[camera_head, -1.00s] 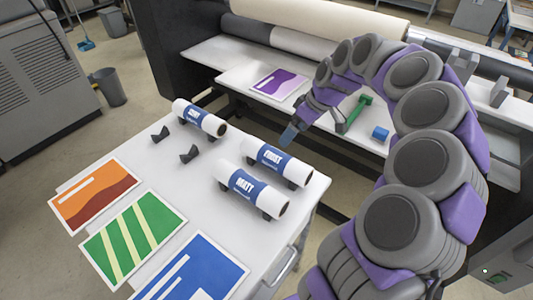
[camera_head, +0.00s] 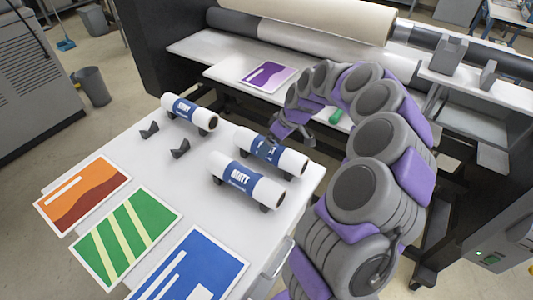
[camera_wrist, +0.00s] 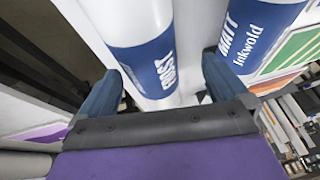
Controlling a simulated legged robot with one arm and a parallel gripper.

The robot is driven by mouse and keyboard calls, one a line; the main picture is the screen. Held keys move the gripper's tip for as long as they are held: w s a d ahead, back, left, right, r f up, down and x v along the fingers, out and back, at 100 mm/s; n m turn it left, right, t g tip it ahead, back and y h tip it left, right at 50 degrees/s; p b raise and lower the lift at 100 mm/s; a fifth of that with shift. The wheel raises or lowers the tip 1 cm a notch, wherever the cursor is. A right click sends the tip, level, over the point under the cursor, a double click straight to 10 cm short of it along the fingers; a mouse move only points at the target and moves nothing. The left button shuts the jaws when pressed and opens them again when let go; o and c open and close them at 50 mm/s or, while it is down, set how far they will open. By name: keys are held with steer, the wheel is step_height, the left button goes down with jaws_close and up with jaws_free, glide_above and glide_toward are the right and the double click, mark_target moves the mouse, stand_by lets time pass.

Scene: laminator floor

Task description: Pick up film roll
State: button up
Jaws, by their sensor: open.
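Three white film rolls with blue labels lie on dark cradles on a white table (camera_head: 110,150). The left roll (camera_head: 205,118) is at the back. The middle roll (camera_head: 292,160), whose label seems to read FROST, also shows in the wrist view (camera_wrist: 135,25). The front roll (camera_head: 262,190) is marked MATT and shows in the wrist view too (camera_wrist: 262,15). My gripper (camera_head: 268,148) is open and close over the middle roll. In the wrist view its two blue-grey fingers (camera_wrist: 160,88) point toward that roll. I cannot tell whether they touch it.
Two small black cradles (camera_head: 180,148) stand empty on the table. Orange (camera_head: 85,192), green (camera_head: 125,235) and blue (camera_head: 195,265) prints lie at its front left. Behind stands the laminator with its large rolls (camera_head: 330,20) and a purple print (camera_head: 267,77). A grey bin (camera_head: 93,86) is on the floor.

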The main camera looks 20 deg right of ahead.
steer(key=f, duration=0.1)
steer(key=d+f+b, duration=0.1)
steer(key=f, duration=0.1)
steer(key=shift+w+d+f, duration=0.2)
steer(key=shift+w+f, duration=0.1)
steer(key=shift+w, duration=0.1)
steer(key=shift+b+x, duration=0.35)
steer(key=shift+x, duration=0.6)
steer(key=shift+a+r, duration=0.15)
steer(key=shift+a, duration=0.6)
steer(key=shift+c, duration=1)
steer(key=shift+d, duration=0.5)
steer(key=c, duration=0.5)
steer(key=shift+a, duration=0.2)
steer(key=c, duration=0.6)
steer(key=shift+r, duration=0.1)
